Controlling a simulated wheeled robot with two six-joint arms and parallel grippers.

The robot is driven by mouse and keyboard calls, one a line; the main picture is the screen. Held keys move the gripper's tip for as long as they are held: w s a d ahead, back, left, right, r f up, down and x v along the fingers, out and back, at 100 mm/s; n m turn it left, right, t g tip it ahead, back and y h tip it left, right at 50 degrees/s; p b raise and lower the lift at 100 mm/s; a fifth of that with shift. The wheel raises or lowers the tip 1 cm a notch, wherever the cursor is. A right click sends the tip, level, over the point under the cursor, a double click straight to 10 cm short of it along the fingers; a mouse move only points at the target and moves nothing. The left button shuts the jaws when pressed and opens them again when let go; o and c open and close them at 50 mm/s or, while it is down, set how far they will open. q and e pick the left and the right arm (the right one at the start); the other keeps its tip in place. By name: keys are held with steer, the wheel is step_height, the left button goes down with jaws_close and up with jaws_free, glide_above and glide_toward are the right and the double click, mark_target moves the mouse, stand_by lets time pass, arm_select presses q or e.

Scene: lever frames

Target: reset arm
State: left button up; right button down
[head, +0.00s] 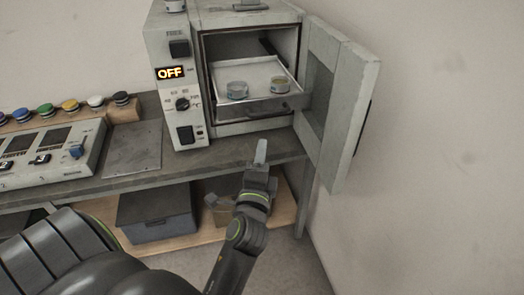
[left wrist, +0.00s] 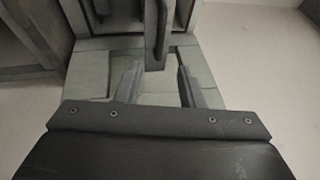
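My left gripper (head: 261,152) is raised in front of the oven (head: 182,75), below the tray's front edge and apart from it. In the left wrist view its two fingers (left wrist: 160,72) stand apart with a gap between them and nothing gripped. A dark vertical bar shows beyond the fingertips; I cannot tell what it is. The oven door (head: 352,115) stands wide open to the right. My right gripper is not in view.
The oven's display (head: 170,73) reads OFF. A control panel (head: 50,155) and several coloured round-topped items stand left on the bench (head: 150,165). A flat grey plate (head: 132,150) lies beside the oven. A dark box (head: 156,215) sits on the shelf below.

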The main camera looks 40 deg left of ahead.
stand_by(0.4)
arm_select(q)
step_height(320, 180, down, 19)
steer(key=w+d+n+g+h, duration=0.1)
steer(key=w+d+g+h, duration=0.1)
steer(key=g+h, duration=0.15)
steer(key=s+f+n+g+h, duration=0.1)
steer(key=s+f+n+g, duration=0.15)
steer(key=f, duration=0.65)
steer(key=s+f+n+g+h, duration=0.1)
steer(key=s+f+h, duration=0.15)
steer(key=f, duration=0.55)
steer(key=s+f+n+g, duration=0.5)
steer(key=s+f+g, duration=0.1)
steer(key=s+f, duration=1.2)
steer(key=s+a+f+n+g, duration=0.1)
steer(key=s+f+n, duration=0.1)
steer(key=s, duration=0.7)
steer(key=s+a+f+n+g+h, duration=0.1)
steer(key=s+f, duration=0.3)
steer(key=s, duration=0.5)
steer(key=shift+a+f+n+g, duration=0.35)
steer(key=shift+a+n+g, duration=0.1)
steer(key=shift+n+g, duration=0.4)
